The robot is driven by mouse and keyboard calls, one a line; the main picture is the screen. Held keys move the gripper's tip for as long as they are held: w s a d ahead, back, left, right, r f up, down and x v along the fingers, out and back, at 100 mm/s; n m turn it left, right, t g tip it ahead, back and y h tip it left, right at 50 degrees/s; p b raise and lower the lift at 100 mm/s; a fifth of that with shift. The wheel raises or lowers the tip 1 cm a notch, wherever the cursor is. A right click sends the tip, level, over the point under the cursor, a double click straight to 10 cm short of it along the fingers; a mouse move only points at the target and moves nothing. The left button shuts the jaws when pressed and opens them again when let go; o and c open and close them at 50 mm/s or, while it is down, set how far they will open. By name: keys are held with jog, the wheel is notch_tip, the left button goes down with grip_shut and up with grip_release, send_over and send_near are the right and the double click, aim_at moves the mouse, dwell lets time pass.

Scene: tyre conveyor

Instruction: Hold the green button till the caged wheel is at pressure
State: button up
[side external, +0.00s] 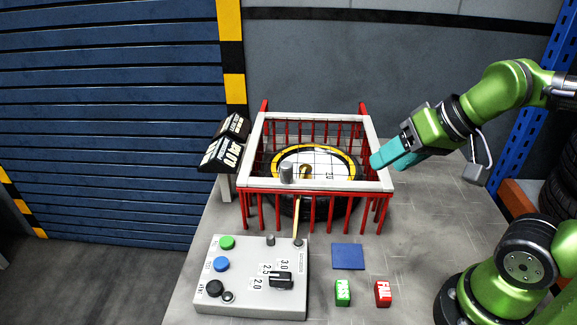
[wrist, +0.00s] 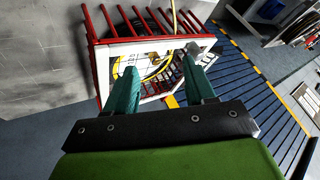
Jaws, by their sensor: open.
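The green button (side external: 227,242) is at the upper left of the grey control box (side external: 240,300), which stands at the table's front left. The caged wheel (side external: 268,172) lies flat inside a red-barred cage with a white top frame (side external: 300,187). A round gauge face with a yellow and black rim (side external: 320,165) shows over the wheel; I cannot read its needle. My gripper (side external: 378,162) is at the cage's right side, well away from the button. In the wrist view my gripper (wrist: 163,82) has its two teal fingers apart, with nothing between them, over the cage frame (wrist: 150,45).
The box also has a blue button (side external: 222,264), a black button (side external: 214,288) and a black selector knob (side external: 281,281). A blue pad (side external: 348,256), a green PASS block (side external: 343,292) and a red FAIL block (side external: 383,293) lie right of it. A dark display (side external: 222,152) stands left of the cage.

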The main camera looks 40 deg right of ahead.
grip_shut()
dwell(1.5)
